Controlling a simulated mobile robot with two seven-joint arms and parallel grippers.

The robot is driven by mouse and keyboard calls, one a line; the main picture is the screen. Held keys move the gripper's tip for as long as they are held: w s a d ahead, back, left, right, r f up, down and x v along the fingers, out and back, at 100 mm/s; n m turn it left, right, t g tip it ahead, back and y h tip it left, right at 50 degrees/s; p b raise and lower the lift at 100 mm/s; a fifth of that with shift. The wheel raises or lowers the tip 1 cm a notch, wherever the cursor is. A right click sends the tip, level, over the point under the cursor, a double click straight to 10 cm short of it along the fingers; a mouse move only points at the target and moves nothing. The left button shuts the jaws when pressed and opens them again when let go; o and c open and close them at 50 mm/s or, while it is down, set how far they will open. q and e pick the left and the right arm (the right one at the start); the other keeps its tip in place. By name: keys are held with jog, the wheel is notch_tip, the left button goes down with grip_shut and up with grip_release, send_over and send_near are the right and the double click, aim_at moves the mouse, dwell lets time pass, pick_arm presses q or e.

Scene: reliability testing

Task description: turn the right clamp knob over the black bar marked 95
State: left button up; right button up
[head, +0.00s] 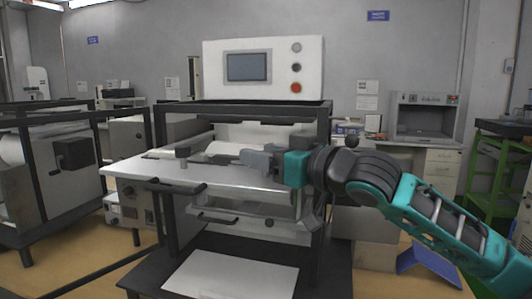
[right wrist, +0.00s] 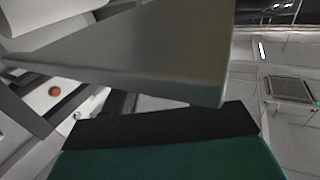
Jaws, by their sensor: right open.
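The test machine (head: 322,145) stands in the middle of the head view, with a light flat plate (head: 160,172) at its front. A small dark knob-like part (head: 183,152) stands at the left of the plate. My right gripper (head: 244,157) reaches in from the right, above the plate's right part, its grey fingers pointing left. It is open, and I see nothing held. The right clamp knob cannot be made out and may be hidden behind the gripper. The mark 95 is not readable. In the right wrist view a large grey finger (right wrist: 150,55) covers much of the picture. My left gripper is not in view.
A control panel (head: 262,68) with a screen and a red button (head: 296,87) rises behind. The black frame (head: 165,125) encloses the work area. A lower white board (head: 235,275) lies in front. Another machine (head: 60,180) stands left, and a green rack (head: 490,170) stands far right.

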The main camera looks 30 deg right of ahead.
jog(key=shift+c, duration=0.4)
jog(key=c, duration=0.8)
jog(key=shift+c, duration=0.3)
